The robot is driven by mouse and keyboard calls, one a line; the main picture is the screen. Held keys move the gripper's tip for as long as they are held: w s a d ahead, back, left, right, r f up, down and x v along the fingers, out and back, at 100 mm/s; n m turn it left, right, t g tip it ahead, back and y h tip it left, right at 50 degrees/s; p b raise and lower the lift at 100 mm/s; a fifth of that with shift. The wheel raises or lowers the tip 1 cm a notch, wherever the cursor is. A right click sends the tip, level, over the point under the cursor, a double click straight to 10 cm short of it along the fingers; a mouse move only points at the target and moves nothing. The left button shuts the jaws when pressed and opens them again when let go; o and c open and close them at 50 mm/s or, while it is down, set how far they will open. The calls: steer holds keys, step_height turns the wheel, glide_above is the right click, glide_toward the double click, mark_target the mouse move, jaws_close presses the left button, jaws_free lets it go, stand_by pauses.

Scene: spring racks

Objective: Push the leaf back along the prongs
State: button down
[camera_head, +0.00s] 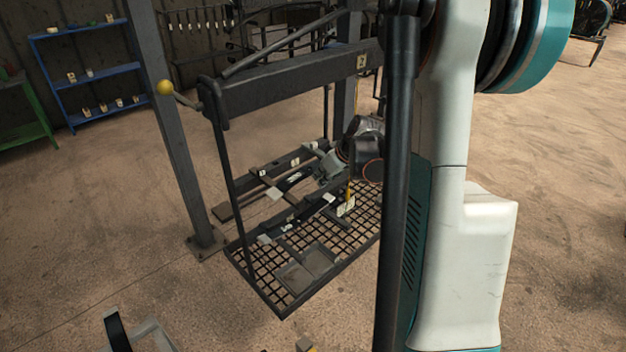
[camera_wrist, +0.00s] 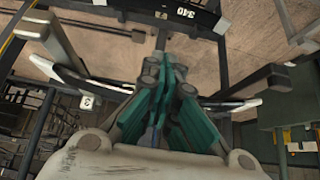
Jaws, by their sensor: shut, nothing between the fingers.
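In the wrist view, a dark leaf (camera_wrist: 120,8) with a white "340" marking crosses the top, beyond my fingertips. My gripper (camera_wrist: 160,72) is in the middle, its teal fingers together and empty, a little short of that leaf; I cannot tell any contact. Dark, white-ended pieces show left (camera_wrist: 75,80) and right (camera_wrist: 235,104) of the fingers; their middle is hidden by my gripper. I cannot tell which bars are the prongs. In the head view, dark bars with white tags (camera_head: 262,173) lie low beside my wrist; my fingers are too small to make out there.
A dark frame with a heavy beam (camera_head: 300,78) and upright post (camera_head: 172,130) stands around the work area. A mesh platform (camera_head: 272,292) lies beneath. A yellow-knobbed lever (camera_head: 180,95) sticks out left. A blue shelf (camera_head: 88,75) stands behind.

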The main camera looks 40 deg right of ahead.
mark_target(307, 166)
steer(key=shift+w+a+b, duration=0.15)
steer(key=shift+w+b, duration=0.1)
steer(key=shift+w, duration=1.5)
steer(key=shift+w+a+b, duration=0.1)
steer(key=shift+w+b, duration=0.15)
steer(key=shift+w, duration=1.5)
steer(key=s, duration=0.6)
steer(key=shift+d+b, duration=0.2)
steer(key=shift+b, duration=0.2)
